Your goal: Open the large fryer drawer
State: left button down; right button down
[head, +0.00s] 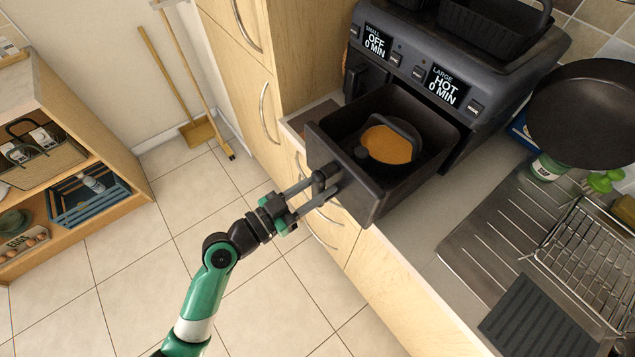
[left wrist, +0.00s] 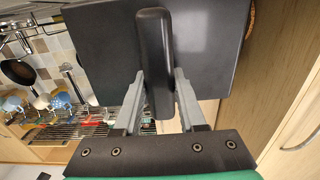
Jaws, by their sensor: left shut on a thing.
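The large fryer drawer (head: 345,180) is a dark square basket standing well out of the right side of the black fryer (head: 475,70). The display above it reads LARGE HOT 0 MIN. My left gripper (head: 316,188) is shut on the drawer's handle (head: 322,178), with one finger on each side of it. In the left wrist view the upright dark handle (left wrist: 154,60) stands between the two grey fingers, against the drawer's front (left wrist: 210,50). Inside the drawer is a round orange-brown thing (head: 386,145) with a dark rim. My right gripper is not in view.
The small drawer's front (head: 363,75) is at the fryer's left. A black pan (head: 585,115), a dish rack (head: 595,245) and a draining board (head: 495,235) are at the right. Wooden cupboards stand below the counter.

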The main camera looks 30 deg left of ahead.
pick_arm(q)
jog(key=shift+c, duration=2.4)
grip_release()
jog(key=v, duration=1.1)
jog(key=shift+s, duration=0.3)
jog(key=shift+a, duration=0.1)
